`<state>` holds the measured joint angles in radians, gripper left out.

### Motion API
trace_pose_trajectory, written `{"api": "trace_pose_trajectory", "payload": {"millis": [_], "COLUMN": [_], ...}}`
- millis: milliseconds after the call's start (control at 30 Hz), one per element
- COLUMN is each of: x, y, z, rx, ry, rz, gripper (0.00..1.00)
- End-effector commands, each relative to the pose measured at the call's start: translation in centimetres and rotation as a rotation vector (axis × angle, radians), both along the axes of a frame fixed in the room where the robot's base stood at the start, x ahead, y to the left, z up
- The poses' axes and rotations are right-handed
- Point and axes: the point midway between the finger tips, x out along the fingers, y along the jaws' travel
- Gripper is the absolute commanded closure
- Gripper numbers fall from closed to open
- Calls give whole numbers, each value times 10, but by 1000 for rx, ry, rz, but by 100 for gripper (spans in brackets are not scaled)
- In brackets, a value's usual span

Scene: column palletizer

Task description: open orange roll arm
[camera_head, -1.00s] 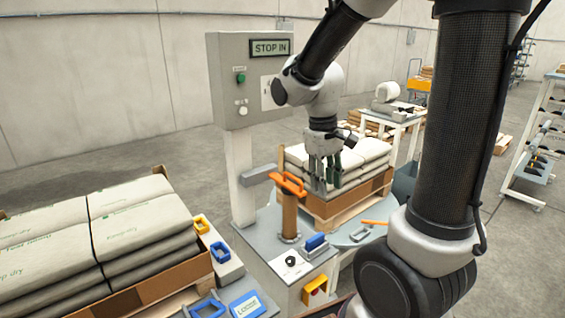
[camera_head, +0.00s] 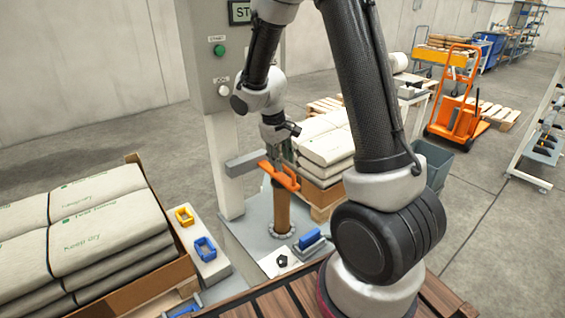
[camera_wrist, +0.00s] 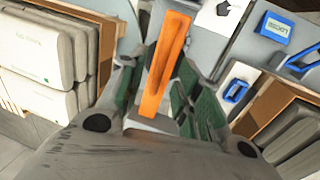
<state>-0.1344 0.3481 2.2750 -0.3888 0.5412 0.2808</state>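The orange roll arm (camera_head: 282,178) sits on top of a brown upright roll (camera_head: 281,212) on the grey machine table. In the wrist view the orange arm (camera_wrist: 164,68) runs lengthwise between my green-padded fingers. My gripper (camera_head: 283,158) points down right at the orange arm in the head view; its fingers (camera_wrist: 168,92) stand on either side of the arm. Narrow gaps seem to show beside the arm, so the fingers look open around it. Whether a fingertip touches it is hard to tell.
A grey control column (camera_head: 228,165) with a green button stands just behind the roll. Wrapped sacks (camera_head: 325,140) on a pallet lie behind my gripper. A sack stack (camera_head: 100,225) fills the left.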

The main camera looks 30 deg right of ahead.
Motion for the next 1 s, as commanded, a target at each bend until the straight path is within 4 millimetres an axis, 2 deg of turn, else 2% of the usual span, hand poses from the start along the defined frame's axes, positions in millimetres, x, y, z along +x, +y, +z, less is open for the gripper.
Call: {"api": "trace_pose_trajectory", "payload": {"millis": [167,433,467,633,1000], "x": [0,1,1,0,6], "y": [-4,-4,-4,-4,-4], "z": [-17,-19,-19,-19,-12], "rx": [1,1,1,1,-13], "ry": [1,0,0,0,38], "rz": [-1,-1,-1,-1,-2], "gripper": [66,66,68,99,100]}}
